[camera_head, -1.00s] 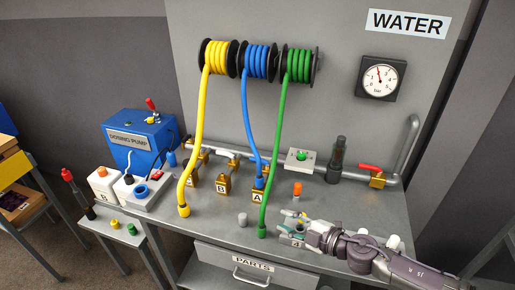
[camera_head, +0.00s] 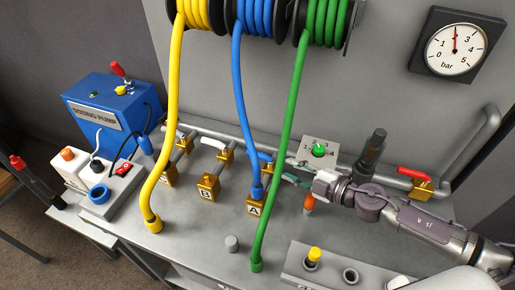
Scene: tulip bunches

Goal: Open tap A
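Tap A's brass block with its "A" label (camera_head: 254,206) stands on the bench, with the blue hose (camera_head: 241,120) running down into its top. A brass valve (camera_head: 267,169) sits on the pipe behind it, partly hidden by the green hose (camera_head: 285,150). My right gripper (camera_head: 285,171) reaches in from the right, just behind the green hose and close to that valve. Its teal-tipped fingers look spread, with nothing seen between them. Contact with the valve's handle cannot be told. My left gripper is not in view.
The block labelled B (camera_head: 208,187) and the yellow hose (camera_head: 166,120) are to the left. An orange-topped fitting (camera_head: 309,203) stands below my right wrist. A red-handled valve (camera_head: 420,183) is at right. The pressure gauge (camera_head: 456,41) reads about 2 bar.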

